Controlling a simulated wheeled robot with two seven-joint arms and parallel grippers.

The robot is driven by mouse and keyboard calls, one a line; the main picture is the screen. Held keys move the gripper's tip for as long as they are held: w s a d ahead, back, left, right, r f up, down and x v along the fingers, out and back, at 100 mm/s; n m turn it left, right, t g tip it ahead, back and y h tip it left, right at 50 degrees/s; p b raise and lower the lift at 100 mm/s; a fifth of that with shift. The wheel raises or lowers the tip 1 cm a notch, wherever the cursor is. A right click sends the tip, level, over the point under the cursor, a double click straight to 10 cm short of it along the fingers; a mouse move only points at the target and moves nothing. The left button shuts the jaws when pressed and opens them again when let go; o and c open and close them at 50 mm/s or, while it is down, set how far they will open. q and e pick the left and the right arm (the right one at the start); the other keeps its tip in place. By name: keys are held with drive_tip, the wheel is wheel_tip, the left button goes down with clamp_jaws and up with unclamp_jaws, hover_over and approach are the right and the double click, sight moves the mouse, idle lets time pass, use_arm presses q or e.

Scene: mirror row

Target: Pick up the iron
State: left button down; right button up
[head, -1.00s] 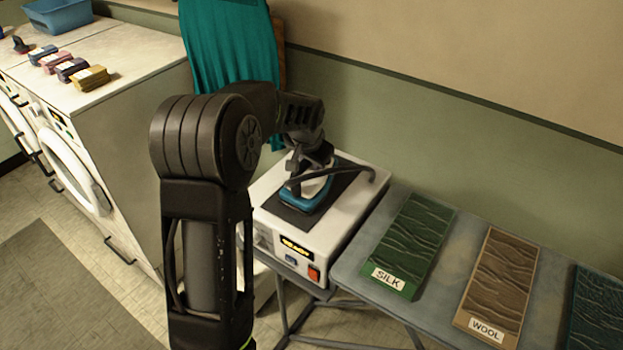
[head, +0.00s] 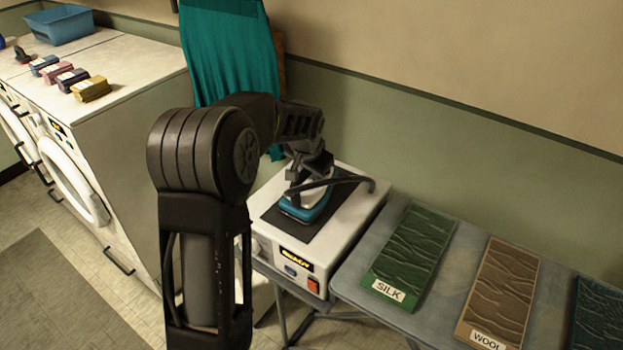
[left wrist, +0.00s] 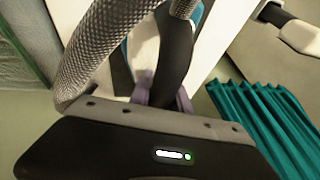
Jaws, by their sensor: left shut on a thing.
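The iron (head: 303,210), with a blue base and pale body, is over the dark mat (head: 275,228) of a white station box. Whether its sole touches the mat is hard to tell. My left gripper (head: 308,178) points down at it and is shut on its handle. In the left wrist view the dark handle (left wrist: 178,50) runs between the fingertips (left wrist: 163,92), with the iron's pale body behind it. A dark cord (head: 345,182) arches across the iron from the box's right side. My right gripper is out of view.
The white box (head: 340,235) has a lit display and red switch. To its right, a grey board (head: 350,272) carries green SILK (head: 412,245) and brown WOOL (head: 500,285) panels. A teal cloth (head: 235,60) hangs behind. White washers (head: 130,90) stand left.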

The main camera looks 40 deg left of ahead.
use_arm(q)
wheel_tip(320, 180, up, 10)
drive_tip(key=shift+f+b, duration=0.1)
drive_tip(key=shift+b, duration=0.55)
idle(0.3)
